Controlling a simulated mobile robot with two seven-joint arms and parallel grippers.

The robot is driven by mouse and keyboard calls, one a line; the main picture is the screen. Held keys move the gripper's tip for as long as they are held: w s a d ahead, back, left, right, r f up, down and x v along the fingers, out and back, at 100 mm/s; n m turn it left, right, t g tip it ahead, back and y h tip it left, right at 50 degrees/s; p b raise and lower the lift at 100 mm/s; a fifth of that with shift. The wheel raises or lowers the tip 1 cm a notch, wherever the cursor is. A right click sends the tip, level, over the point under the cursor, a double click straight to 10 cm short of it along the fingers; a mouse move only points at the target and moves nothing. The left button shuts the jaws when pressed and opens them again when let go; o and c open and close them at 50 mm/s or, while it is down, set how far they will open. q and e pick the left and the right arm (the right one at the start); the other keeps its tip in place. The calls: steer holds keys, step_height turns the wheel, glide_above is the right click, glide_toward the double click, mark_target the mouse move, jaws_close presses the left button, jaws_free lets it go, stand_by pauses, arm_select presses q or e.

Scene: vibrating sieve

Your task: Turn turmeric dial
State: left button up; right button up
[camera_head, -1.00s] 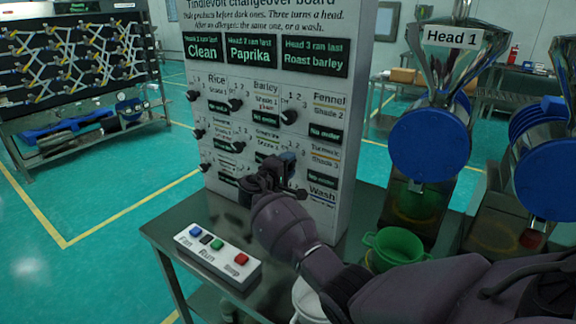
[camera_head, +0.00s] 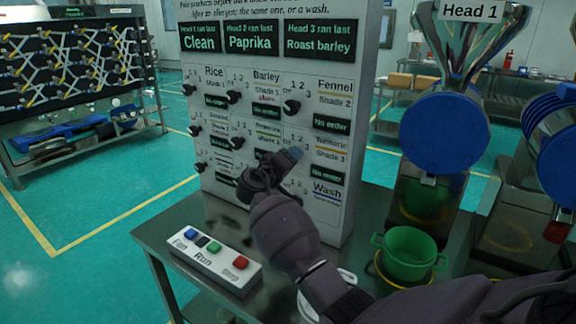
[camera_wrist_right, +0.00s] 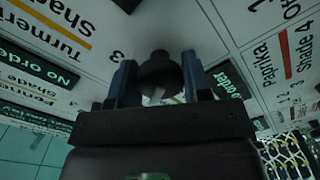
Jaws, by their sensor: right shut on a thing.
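The changeover board (camera_head: 350,60) stands upright on the table, with rows of black dials beside product labels. My right gripper (camera_head: 285,160) is at the board just left of that label and covers the Turmeric dial in the head view. In the wrist view, its two fingers (camera_wrist_right: 160,75) are shut on the round black Turmeric dial (camera_wrist_right: 158,66). My left gripper is not in view.
A control box (camera_head: 213,262) with coloured buttons lies on the metal table (camera_head: 170,240) in front of the board. A green pot (camera_head: 408,254) stands at the right, below the Head 1 hopper (camera_head: 445,50). Other dials, such as Fennel (camera_head: 291,107), sit close around the gripper.

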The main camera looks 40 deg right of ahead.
steer(key=shift+f+m+b, duration=0.15)
steer(key=shift+m+b, duration=0.25)
steer(key=shift+m, duration=0.2)
steer(key=o, duration=0.9)
steer(key=shift+a, duration=0.1)
steer(key=v, duration=1)
steer(key=shift+s+a, duration=0.15)
steer(key=shift+a, duration=0.15)
